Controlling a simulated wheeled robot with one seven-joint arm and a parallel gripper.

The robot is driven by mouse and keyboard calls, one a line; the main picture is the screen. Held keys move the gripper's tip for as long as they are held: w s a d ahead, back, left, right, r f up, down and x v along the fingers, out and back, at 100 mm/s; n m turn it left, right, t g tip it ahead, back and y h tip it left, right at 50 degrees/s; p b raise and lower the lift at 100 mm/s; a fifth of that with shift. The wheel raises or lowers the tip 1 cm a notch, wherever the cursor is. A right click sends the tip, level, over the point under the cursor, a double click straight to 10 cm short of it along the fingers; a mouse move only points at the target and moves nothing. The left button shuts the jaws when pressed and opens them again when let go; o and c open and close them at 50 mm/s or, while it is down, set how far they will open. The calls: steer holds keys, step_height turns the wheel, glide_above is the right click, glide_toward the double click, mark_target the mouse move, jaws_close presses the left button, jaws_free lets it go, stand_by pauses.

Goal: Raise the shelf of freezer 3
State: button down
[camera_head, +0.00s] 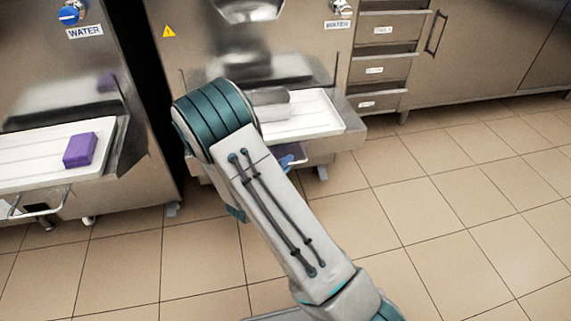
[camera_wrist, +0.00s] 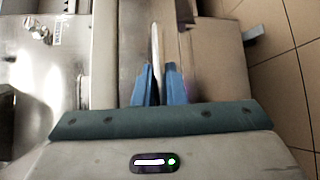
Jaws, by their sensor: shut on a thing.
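The shelf (camera_head: 335,124) of the middle freezer (camera_head: 300,50) is a white ribbed tray that juts out level from the freezer's front. No freezer number is readable, so I cannot tell from a label which one is freezer 3. My gripper shows in the wrist view (camera_wrist: 160,82), with its two blue fingers shut on a thin pale bar (camera_wrist: 156,45), which looks like the shelf handle. In the head view my arm hides most of the gripper and handle. Only a bit of blue finger shows below the shelf's front edge.
A metal pan (camera_head: 269,104) stands on the middle shelf. The left freezer (camera_head: 70,60) has its own shelf (camera_head: 30,160) with a purple block (camera_head: 80,150) on it. Drawers (camera_head: 380,70) and cabinets (camera_head: 470,50) line the back right. The tiled floor (camera_head: 460,220) at right is clear.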

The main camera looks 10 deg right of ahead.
step_height(320, 180, up, 12)
steer(key=p, duration=1.3)
steer(key=shift+r, duration=0.25)
steer(key=shift+w, duration=0.1)
steer(key=c, duration=1.8)
jaws_free()
steer(key=o, duration=0.3)
steer(key=shift+r, duration=0.1)
steer(key=p+v, duration=0.2)
steer(key=v, duration=1.2)
